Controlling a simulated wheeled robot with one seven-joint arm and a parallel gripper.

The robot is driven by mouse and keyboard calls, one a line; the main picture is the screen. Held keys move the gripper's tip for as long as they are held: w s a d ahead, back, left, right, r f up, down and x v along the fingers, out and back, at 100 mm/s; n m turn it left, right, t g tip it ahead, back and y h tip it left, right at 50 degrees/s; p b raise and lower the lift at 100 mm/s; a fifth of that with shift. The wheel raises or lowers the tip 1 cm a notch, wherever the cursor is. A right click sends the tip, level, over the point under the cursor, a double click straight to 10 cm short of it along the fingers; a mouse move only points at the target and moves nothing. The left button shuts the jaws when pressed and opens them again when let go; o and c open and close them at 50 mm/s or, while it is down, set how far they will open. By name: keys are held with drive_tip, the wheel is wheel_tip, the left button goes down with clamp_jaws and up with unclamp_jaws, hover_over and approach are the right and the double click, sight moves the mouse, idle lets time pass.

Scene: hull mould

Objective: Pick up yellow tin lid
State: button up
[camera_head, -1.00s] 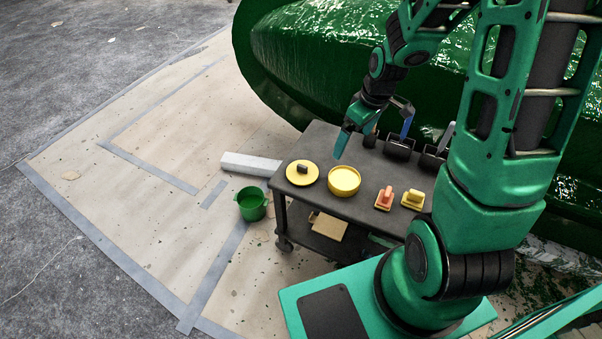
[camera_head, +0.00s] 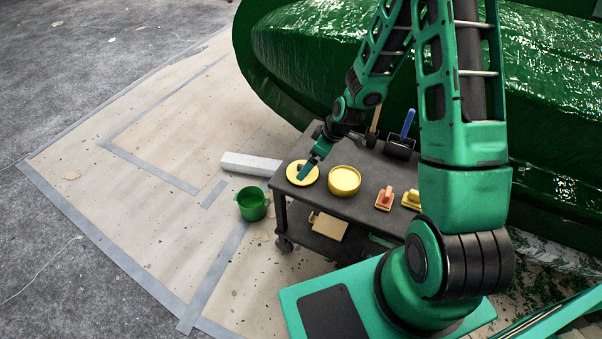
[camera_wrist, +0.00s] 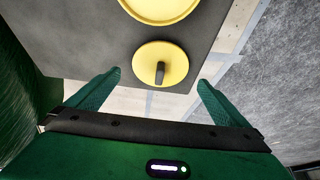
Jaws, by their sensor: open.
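The yellow tin lid (camera_head: 294,175) is a flat round disc lying on the left end of the dark cart top. It also shows in the wrist view (camera_wrist: 146,64), with its dark upright knob (camera_wrist: 160,73) at the middle. My gripper (camera_head: 312,165) is above the lid in the head view and partly hides it and its knob. In the wrist view my gripper (camera_wrist: 158,86) has its two green fingers wide apart, with the lid beyond and between them. Nothing is held. The exact height above the lid is hard to tell.
A yellow round tin (camera_head: 344,180) stands right beside the lid. An orange-handled block (camera_head: 384,198) and a yellow one (camera_head: 411,199) lie farther right on the cart (camera_head: 356,210). Dark holders (camera_head: 399,149) line the back edge. A green pot (camera_head: 252,204) is on the floor.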

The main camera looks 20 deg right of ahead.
drive_tip(key=shift+x, duration=3.05)
drive_tip(key=shift+w, duration=0.1)
drive_tip(key=c, duration=0.8)
